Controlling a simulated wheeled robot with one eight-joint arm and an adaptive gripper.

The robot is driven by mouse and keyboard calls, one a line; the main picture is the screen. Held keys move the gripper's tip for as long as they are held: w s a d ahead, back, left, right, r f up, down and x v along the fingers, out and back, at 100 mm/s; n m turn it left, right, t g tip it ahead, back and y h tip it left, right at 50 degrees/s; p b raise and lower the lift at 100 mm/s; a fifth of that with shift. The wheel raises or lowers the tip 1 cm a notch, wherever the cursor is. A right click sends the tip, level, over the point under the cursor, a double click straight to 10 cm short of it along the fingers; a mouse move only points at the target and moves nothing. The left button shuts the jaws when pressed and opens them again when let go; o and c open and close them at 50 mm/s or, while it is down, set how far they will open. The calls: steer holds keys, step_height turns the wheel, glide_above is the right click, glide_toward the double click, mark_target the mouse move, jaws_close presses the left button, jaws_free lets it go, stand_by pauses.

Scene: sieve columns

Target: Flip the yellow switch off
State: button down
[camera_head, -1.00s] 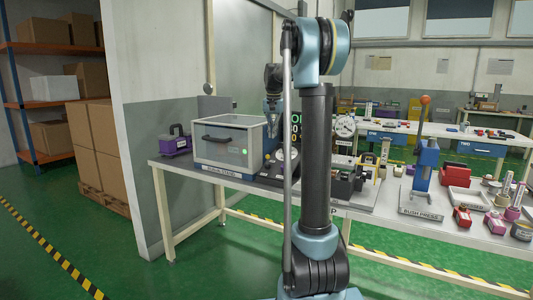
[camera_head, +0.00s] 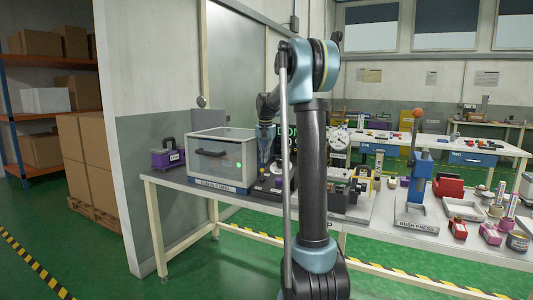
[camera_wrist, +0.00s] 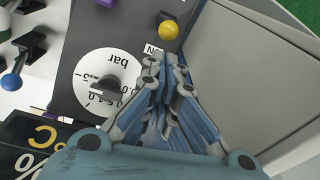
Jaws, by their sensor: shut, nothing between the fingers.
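The yellow switch shows in the wrist view as a round yellow knob (camera_wrist: 168,30) on a dark grey panel (camera_wrist: 118,28), near the top of the picture. An "ON" label (camera_wrist: 152,48) is beside it, partly covered by my fingers. My gripper (camera_wrist: 167,60) is shut and empty, its tips just below the knob in the picture; I cannot tell whether they touch it. In the head view my gripper (camera_head: 264,165) is low over the bench, right of a grey box, and the switch cannot be made out there.
A pressure dial with a black pointer (camera_wrist: 105,88) is left of my fingers. A purple knob (camera_wrist: 106,3) and a blue-balled lever (camera_wrist: 12,81) are farther left. The grey box (camera_head: 222,158) stands close on the right in the wrist view. A purple case (camera_head: 168,156) is beyond it.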

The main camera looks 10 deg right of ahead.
steer(key=shift+w+f, duration=0.2)
steer(key=shift+f, duration=1.85)
steer(key=shift+d, duration=0.35)
steer(key=shift+a, duration=0.2)
steer(key=shift+s, duration=0.1)
